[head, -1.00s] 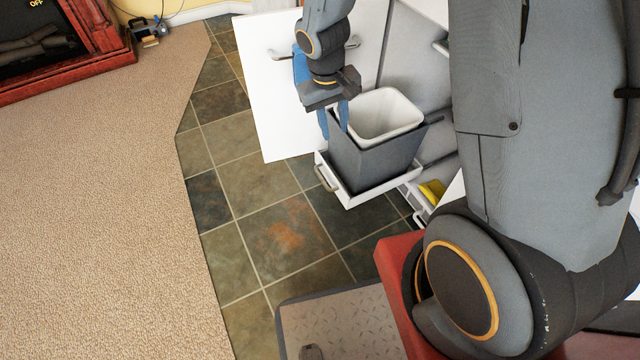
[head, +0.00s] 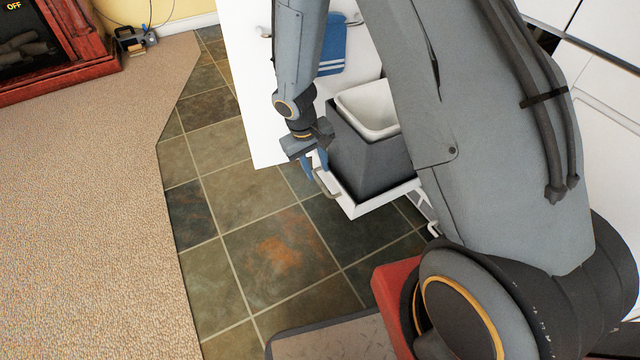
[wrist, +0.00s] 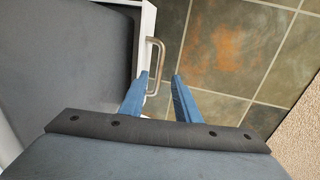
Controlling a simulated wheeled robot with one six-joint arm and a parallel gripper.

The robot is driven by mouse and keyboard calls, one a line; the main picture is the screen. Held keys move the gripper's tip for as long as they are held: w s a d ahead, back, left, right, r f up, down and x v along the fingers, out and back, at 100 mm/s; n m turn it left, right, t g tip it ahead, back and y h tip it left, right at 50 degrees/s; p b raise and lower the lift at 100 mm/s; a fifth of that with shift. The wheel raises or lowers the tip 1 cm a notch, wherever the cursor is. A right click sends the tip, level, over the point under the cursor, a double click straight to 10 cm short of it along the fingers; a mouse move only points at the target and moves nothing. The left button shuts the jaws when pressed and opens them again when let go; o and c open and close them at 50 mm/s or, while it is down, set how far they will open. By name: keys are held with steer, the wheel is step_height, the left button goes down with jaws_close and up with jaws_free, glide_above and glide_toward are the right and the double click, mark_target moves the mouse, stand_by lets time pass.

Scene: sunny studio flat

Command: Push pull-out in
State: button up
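The pull-out (head: 358,207), a low white tray-like drawer, stands out from the white cabinet on the right. It carries a dark grey bin (head: 362,158) and a white-lined bin (head: 362,112). Its metal handle (head: 322,184) is on the left-facing front. In the wrist view the pull-out's white front edge (wrist: 147,22) and handle (wrist: 161,62) show left of centre. My gripper (head: 315,168) is at the handle, its blue fingers apart. In the wrist view the handle bar appears between the fingertips (wrist: 160,75); I cannot tell whether they touch it.
The slate tile floor (head: 270,240) in front of the pull-out is clear. Beige carpet (head: 90,200) lies left. A red fireplace (head: 75,55) is far left.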

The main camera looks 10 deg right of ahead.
mark_target(322, 185)
steer(key=f+b, duration=0.1)
steer(key=f, duration=0.2)
steer(key=d+f+b, duration=0.1)
steer(key=f+b, duration=0.1)
steer(key=f, duration=0.1)
steer(key=shift+w+d+f, duration=0.15)
steer(key=shift+f, duration=0.2)
steer(key=shift+c, duration=0.4)
jaws_close()
